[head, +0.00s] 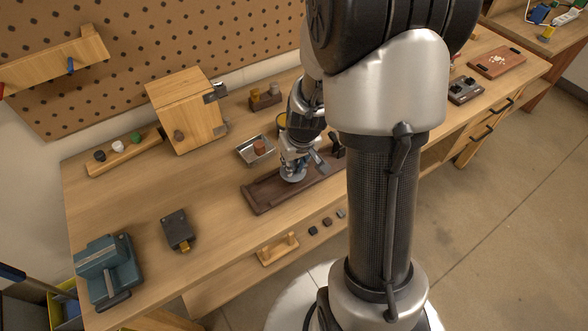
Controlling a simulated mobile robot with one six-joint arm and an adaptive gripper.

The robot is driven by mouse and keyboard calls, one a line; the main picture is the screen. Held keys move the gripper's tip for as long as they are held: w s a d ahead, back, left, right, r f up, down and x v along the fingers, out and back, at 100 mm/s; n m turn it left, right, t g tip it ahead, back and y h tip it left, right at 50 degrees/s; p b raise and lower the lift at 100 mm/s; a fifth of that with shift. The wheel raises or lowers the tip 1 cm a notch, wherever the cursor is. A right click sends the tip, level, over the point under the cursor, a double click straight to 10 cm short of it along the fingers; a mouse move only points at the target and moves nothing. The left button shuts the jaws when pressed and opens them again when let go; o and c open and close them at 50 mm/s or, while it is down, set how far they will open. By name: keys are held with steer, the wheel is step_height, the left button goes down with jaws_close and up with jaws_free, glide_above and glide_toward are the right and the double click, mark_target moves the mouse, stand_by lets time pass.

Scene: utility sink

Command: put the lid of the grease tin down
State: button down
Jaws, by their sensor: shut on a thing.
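My gripper (293,170) points down over the dark brown wooden tray on the workbench. It is shut on a small, round, grey-blue piece, which looks like the lid of the grease tin (293,178). I cannot tell whether the lid touches the tray or hangs just above it. A round, yellowish thing (281,121), perhaps the grease tin, shows behind my arm. My arm hides much of it.
The brown tray (262,202) lies near the bench's front edge. A metal dish (246,148) with a reddish-brown piece stands behind it. A wooden cabinet (186,112), a dark block (178,229) and a blue-green vise (108,270) are left. Bench between them is clear.

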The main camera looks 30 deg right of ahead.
steer(key=shift+f, duration=1.1)
steer(key=shift+b, duration=0.3)
steer(key=shift+f, duration=0.2)
steer(key=c, duration=1.5)
jaws_free()
steer(key=shift+r, duration=0.1)
steer(key=shift+o, duration=0.2)
steer(key=shift+r, duration=0.1)
